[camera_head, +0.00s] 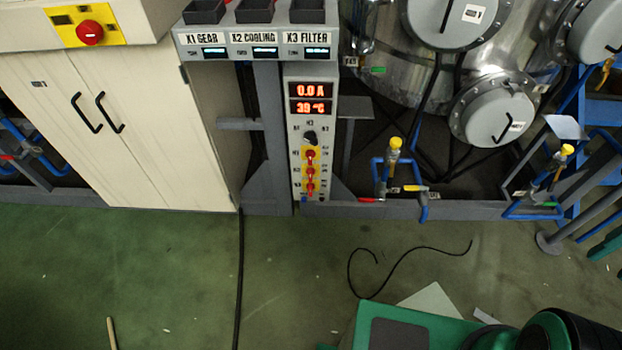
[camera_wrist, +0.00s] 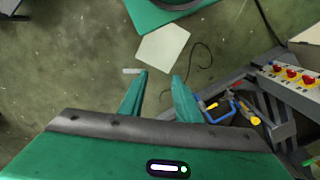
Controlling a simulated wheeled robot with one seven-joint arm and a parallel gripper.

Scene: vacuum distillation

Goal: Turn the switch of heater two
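A narrow grey control panel (camera_head: 297,150) stands upright in the middle of the head view. It has red displays reading 0.0 A and 39 °C, a black knob (camera_head: 310,137), and a column of red switches on yellow plates (camera_head: 310,171). The labels are too small to tell which is heater two. The panel also shows at the right edge of the wrist view (camera_wrist: 282,89), with red switches on yellow (camera_wrist: 291,74). My gripper (camera_wrist: 160,75) is open and empty, its two green fingers apart above the floor, left of the panel and touching nothing.
A cream cabinet (camera_head: 150,130) with a red emergency knob (camera_head: 90,32) stands left of the panel. Blue pipes with yellow-capped valves (camera_head: 395,144) and a steel vessel (camera_head: 400,60) are right of it. A black cable (camera_head: 400,258) and pale sheet (camera_wrist: 163,48) lie on open green floor.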

